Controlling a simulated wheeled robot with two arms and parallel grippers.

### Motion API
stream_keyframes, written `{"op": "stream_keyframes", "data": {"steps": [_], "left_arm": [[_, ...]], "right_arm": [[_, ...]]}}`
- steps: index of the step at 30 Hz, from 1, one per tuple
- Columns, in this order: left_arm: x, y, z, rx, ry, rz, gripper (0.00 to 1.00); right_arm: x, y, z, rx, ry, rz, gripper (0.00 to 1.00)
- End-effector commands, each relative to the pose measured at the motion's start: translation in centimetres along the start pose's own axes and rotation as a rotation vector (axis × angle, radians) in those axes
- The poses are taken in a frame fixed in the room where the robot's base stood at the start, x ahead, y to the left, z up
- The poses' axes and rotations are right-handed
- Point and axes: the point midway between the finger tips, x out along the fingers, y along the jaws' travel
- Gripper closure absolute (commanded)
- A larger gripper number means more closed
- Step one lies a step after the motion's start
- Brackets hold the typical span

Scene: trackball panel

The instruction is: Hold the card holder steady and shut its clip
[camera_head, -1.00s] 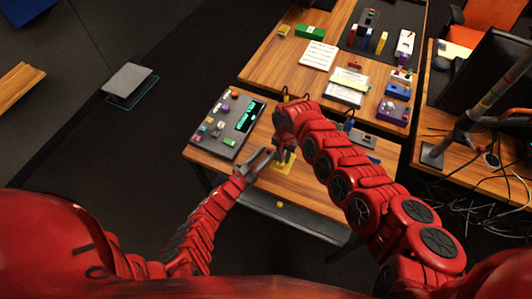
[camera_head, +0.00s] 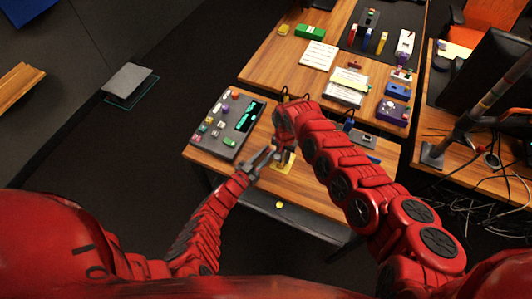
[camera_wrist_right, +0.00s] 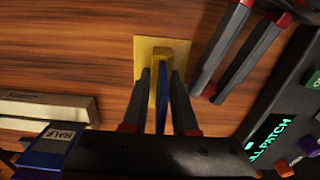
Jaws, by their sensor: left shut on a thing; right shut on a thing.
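The card holder has a yellow square base (camera_wrist_right: 143,47) on the wooden table, with a narrow yellow upright and a thin blue part (camera_wrist_right: 162,101) seen nearly edge-on in the right wrist view. My right gripper (camera_wrist_right: 161,75) is shut on the card holder, with its fingers on both sides of the upright. In the head view the yellow base (camera_head: 283,167) shows below my right gripper (camera_head: 284,150). My left gripper (camera_head: 271,151) is just left of the holder. Its fingertips (camera_wrist_right: 205,92) are beside the base in the right wrist view, with nothing visible between them. The clip's state cannot be made out.
A dark panel (camera_head: 213,145) with coloured knobs and a green display stands left of the holder. A blue box labelled HALF (camera_wrist_right: 52,142) and a pale block (camera_wrist_right: 45,106) lie on the other side. The front table edge is close below the holder.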

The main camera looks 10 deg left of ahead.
Motion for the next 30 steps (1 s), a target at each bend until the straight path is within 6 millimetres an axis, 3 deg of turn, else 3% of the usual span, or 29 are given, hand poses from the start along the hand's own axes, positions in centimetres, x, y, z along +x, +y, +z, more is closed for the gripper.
{"op": "stream_keyframes", "data": {"steps": [30], "left_arm": [[-0.6,1.4,0.3,0.0,-0.009,-0.256,1.0]], "right_arm": [[0.0,0.0,-0.1,0.0,0.001,-0.001,1.0]]}}
